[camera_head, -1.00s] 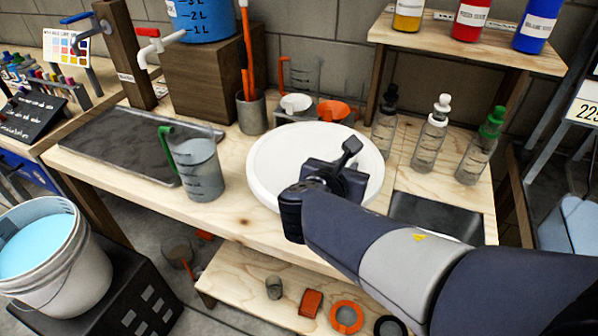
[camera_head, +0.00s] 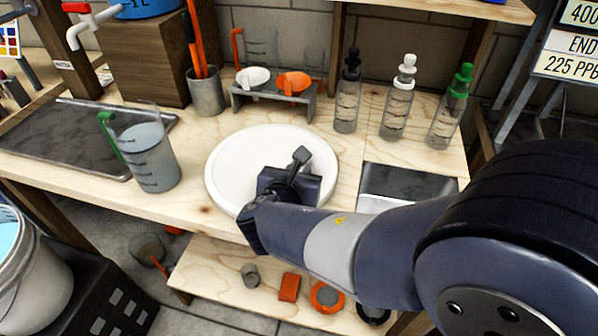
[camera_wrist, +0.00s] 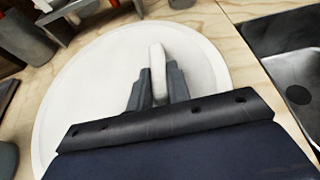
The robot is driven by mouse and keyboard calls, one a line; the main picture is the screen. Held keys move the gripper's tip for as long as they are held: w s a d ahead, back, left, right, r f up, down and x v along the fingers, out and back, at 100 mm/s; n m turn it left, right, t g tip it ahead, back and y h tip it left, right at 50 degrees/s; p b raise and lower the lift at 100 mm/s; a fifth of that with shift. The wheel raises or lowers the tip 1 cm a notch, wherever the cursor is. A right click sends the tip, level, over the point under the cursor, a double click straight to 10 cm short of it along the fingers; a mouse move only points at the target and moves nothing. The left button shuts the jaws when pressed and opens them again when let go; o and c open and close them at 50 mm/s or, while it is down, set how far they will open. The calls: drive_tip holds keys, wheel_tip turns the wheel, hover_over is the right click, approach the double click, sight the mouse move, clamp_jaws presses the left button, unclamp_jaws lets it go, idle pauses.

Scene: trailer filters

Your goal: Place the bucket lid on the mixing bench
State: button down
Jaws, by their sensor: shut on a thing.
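The bucket lid (camera_head: 252,155) is a round white disc over the middle of the wooden mixing bench (camera_head: 222,116). It looks level and lies on or just above the bench top; I cannot tell which. My gripper (camera_head: 290,182) is over the lid's near right part. In the wrist view, my gripper (camera_wrist: 159,92) is shut on a pale upright grip on the lid (camera_wrist: 95,85). My gripper and arm hide the lid's near right edge in the head view.
A graduated pitcher (camera_head: 147,160) stands left of the lid. A scoop rack (camera_head: 272,103) is behind it, and several bottles (camera_head: 396,105) stand behind right. A dark recessed basin (camera_head: 408,180) is at right. An open bucket (camera_head: 30,270) stands at lower left.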

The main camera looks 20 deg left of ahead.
drive_tip(key=c, duration=1.8)
unclamp_jaws()
drive_tip(key=shift+f, duration=0.15)
drive_tip(key=o, duration=0.5)
drive_tip(key=shift+r, duration=0.25)
drive_tip(key=p+v, duration=0.2)
drive_tip(key=v, duration=1)
